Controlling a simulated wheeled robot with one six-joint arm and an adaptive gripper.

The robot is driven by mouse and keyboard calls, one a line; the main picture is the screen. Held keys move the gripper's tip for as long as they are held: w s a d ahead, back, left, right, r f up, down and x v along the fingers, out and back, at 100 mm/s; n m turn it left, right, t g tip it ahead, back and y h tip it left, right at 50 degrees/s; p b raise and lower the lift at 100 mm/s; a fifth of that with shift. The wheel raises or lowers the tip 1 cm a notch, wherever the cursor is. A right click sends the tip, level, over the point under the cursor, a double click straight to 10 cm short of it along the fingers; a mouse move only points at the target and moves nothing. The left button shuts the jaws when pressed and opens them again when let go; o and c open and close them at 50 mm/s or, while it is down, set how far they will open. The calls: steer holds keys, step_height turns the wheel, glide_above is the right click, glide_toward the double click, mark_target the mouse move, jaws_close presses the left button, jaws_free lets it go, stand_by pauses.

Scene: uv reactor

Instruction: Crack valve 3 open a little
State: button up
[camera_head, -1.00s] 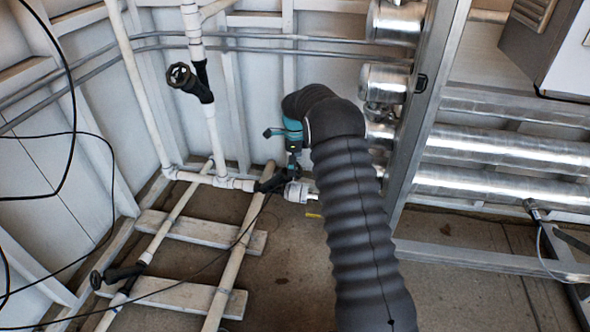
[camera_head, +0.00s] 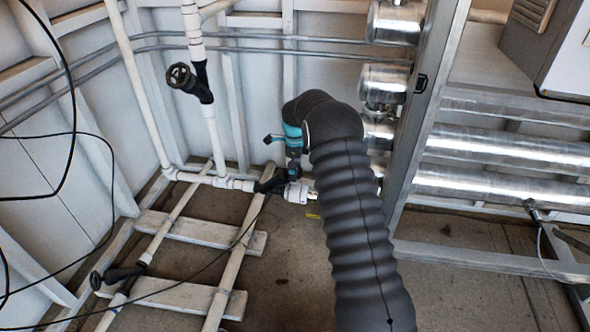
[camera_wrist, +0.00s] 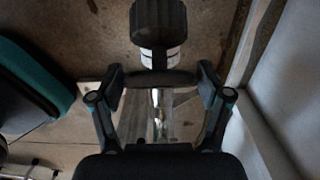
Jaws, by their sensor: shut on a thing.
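My gripper (camera_wrist: 161,86) points down at a black valve by the floor, in the middle of the head view. In the wrist view its two fingers are closed on opposite ends of the valve's dark handle (camera_wrist: 160,77). In the head view the gripper (camera_head: 294,172) is small and partly hidden by my arm, and the black valve body (camera_head: 272,183) shows just left of it. I see no number on this valve, so I cannot tell from a label that it is valve 3. Its exact opening does not show.
Another black valve (camera_head: 188,80) sits on the upright white pipe, and one more (camera_head: 118,273) is at lower left. A metal frame (camera_head: 425,115) with shiny cylinders (camera_head: 500,185) stands close right of my arm. A thin black cable crosses the floor pipes.

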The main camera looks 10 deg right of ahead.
steer(key=shift+f+b, duration=0.1)
steer(key=shift+b, duration=0.3)
steer(key=b, duration=0.1)
steer(key=n+t+b, duration=0.1)
steer(key=shift+f+n+t+b, duration=0.2)
steer(key=shift+n+t+b, duration=0.1)
steer(key=n+t+b, duration=0.1)
steer(key=b, duration=0.2)
steer(key=n+t+b, duration=0.1)
steer(key=b, duration=0.2)
steer(key=shift+s+f+n+t+h, duration=0.1)
steer(key=shift+f+n+t+h, duration=0.05)
steer(key=shift+n+t+h, duration=0.2)
steer(key=shift+r+n+t+b, duration=0.25)
steer(key=shift+n+t+b, duration=0.3)
steer(key=shift+b, duration=0.05)
steer(key=shift+r+n+t, duration=0.1)
steer(key=shift+n+t, duration=0.8)
steer(key=shift+n, duration=0.1)
steer(key=shift+r+n+p, duration=0.2)
steer(key=shift+n+p, duration=0.1)
steer(key=shift+p, duration=0.6)
